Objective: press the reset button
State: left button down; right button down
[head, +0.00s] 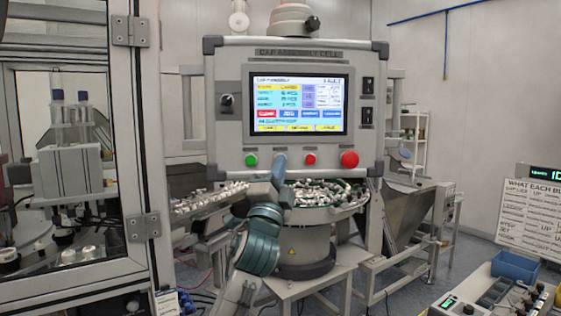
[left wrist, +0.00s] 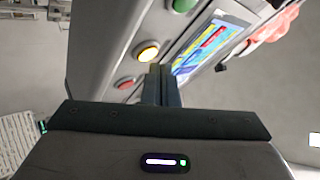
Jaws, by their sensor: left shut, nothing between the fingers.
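The cell's control panel (head: 225,135) carries a row of buttons below its screen. A green button (head: 251,160) is at the left, a small red button (head: 310,159) and a large red button (head: 349,159) are at the right. The button labels are too small to read. My left gripper (head: 280,158) is shut and empty, its fingertips (left wrist: 157,70) close beside the yellow button. I cannot tell whether they touch it.
The touch screen (head: 298,104) is just above the buttons. A bowl feeder (head: 305,235) with caps stands below the panel, and a tray of parts (head: 205,203) lies left of my arm. A framed glass enclosure (head: 145,120) stands at the left.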

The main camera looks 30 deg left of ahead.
pick_arm(q)
jog(key=shift+w+a, duration=0.1)
dwell(0.6)
jog(key=shift+w+a, duration=0.2)
jog(key=shift+w, duration=0.05)
dwell(0.5)
jog(key=shift+s+d, duration=0.3)
jog(key=shift+s, duration=0.05)
jog(key=s+d+p, duration=0.3)
jog(key=s+d, duration=0.1)
jog(key=shift+s, duration=0.3)
dwell(0.4)
